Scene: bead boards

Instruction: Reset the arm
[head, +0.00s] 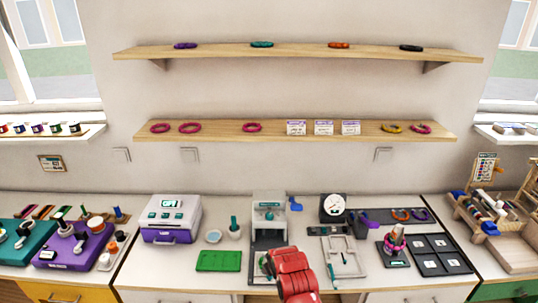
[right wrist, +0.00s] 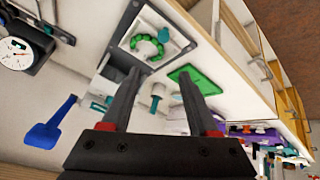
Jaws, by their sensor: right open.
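My right arm, red, comes in at the bottom middle of the head view, in front of the grey press-like machine (head: 268,212). In the right wrist view my right gripper (right wrist: 160,76) has its two dark fingers spread wide with nothing between them. In the head view the ring is mostly hidden by my red arm. My left gripper shows in neither view.
A green board (head: 218,261) and a purple-fronted box (head: 171,218) stand left of the machine. A white stand (head: 344,262), a dial scale (head: 334,208) and a black tray (head: 441,254) are on the right. Two wooden shelves (head: 290,131) with bead rings hang above.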

